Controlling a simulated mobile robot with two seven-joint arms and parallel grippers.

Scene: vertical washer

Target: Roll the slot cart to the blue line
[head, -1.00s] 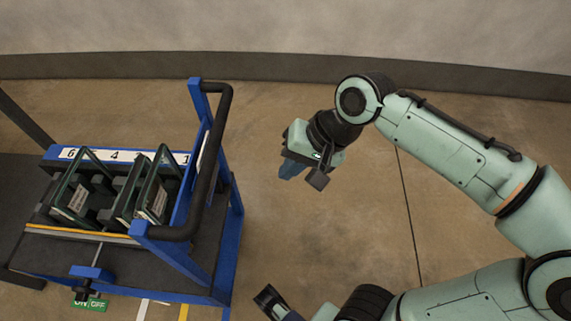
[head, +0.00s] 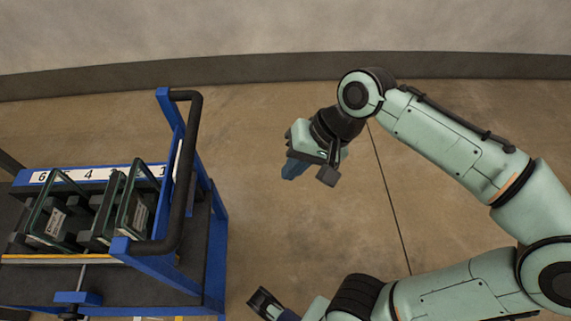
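The slot cart (head: 216,255) stands at the left in the head view, with a blue frame, dark deck and black push handle (head: 186,180). Its white slot strip shows 6, 4 and 1, and several dark-green framed panels (head: 130,212) stand in it. The cart's left and bottom parts are cut off. My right gripper (head: 312,172) is open and empty, to the right of the handle and apart from it. My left gripper (head: 268,303) is at the bottom edge, right of the cart's lower corner and apart from it, mostly cut off. No blue line is visible.
Bare brown floor (head: 265,125) lies between the cart and my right gripper, with a thin dark seam on the right. A grey wall with a dark base strip (head: 250,75) runs across the back. Bits of white and yellow floor marking show at the bottom edge.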

